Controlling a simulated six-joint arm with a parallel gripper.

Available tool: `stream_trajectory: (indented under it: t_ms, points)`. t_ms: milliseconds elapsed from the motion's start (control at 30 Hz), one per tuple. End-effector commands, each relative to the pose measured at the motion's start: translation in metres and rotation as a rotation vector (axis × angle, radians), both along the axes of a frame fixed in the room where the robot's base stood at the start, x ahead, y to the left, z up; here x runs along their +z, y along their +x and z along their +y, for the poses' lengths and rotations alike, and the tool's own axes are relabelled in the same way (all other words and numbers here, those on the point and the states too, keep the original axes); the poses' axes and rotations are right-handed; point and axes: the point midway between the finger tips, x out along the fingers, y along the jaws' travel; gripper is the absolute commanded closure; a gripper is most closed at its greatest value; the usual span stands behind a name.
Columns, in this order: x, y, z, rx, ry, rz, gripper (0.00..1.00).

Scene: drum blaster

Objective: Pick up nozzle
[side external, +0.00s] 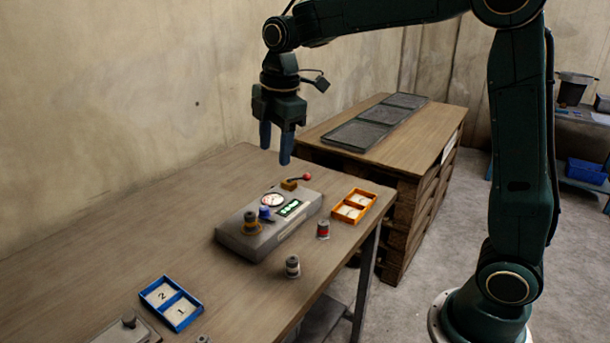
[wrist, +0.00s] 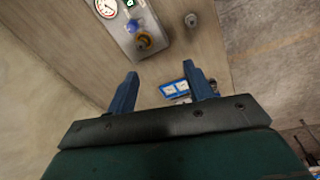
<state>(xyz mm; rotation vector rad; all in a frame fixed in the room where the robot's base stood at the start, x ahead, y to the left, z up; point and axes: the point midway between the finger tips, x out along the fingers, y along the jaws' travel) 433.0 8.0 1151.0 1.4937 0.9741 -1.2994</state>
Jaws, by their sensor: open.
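Small dark cylindrical pieces that look like nozzles are on the table; I cannot tell which one is meant. One with a red band (side external: 323,230) stands upright right of the grey control box (side external: 265,238). One with a pale band (side external: 292,267) stands in front of the box; a small upright piece also shows at the top of the wrist view (wrist: 191,20). A third dark piece (side external: 250,222) sits in a brass ring on the box, also seen in the wrist view (wrist: 145,41). My gripper (side external: 276,155) is open and empty, fingers down, well above the table behind the box.
An orange two-compartment tray (side external: 370,201) is right of the box, near the table edge. A blue tray (side external: 187,323) marked 1 and 2 lies at the front left. Bare table lies between box and blue tray.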

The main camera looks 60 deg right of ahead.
Motion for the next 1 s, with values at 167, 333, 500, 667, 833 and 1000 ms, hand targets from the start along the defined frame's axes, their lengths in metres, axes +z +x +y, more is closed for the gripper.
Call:
stream_trajectory:
  t_ms: [167,333,500,667,833,1000]
  points:
    - [-0.025,0.037,0.002,0.18,-0.02,0.054,0.48]
    - [-0.05,0.065,0.004,0.341,-0.032,0.097,0.48]
    - [-0.067,0.082,0.005,0.453,-0.036,0.124,0.48]
    - [-0.074,0.088,0.005,0.495,-0.037,0.133,0.48]
    - [-0.075,0.089,0.005,0.5,-0.037,0.134,0.48]
    - [-0.083,0.088,0.005,0.498,-0.036,0.137,0.48]
